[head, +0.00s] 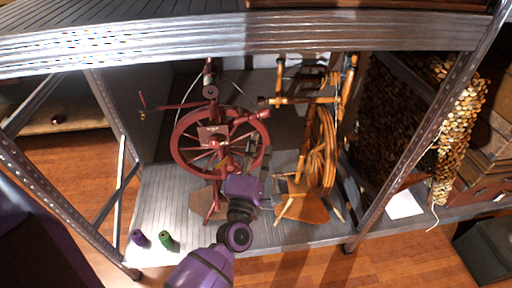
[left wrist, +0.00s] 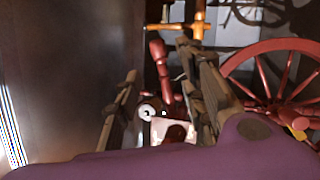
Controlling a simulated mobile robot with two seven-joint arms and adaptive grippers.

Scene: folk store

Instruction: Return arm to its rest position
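My left arm, purple and dark, reaches up from the bottom of the head view into the metal shelf bay. My left gripper (head: 259,152) is in front of the red spinning wheel (head: 215,138), near the right edge of its rim. In the left wrist view the two dark fingers of this gripper (left wrist: 162,85) stand apart, with red turned wooden parts (left wrist: 160,70) and a pale piece showing beyond and between them. I cannot tell whether the fingers touch the wheel, but I see nothing clamped. My right gripper is not in view.
A light wooden spinning wheel (head: 318,150) stands close to the right of my gripper. Purple (head: 138,237) and green (head: 166,240) spools are on the shelf board (head: 160,200) at front left. Metal posts (head: 420,120) and the upper shelf (head: 240,40) frame the bay.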

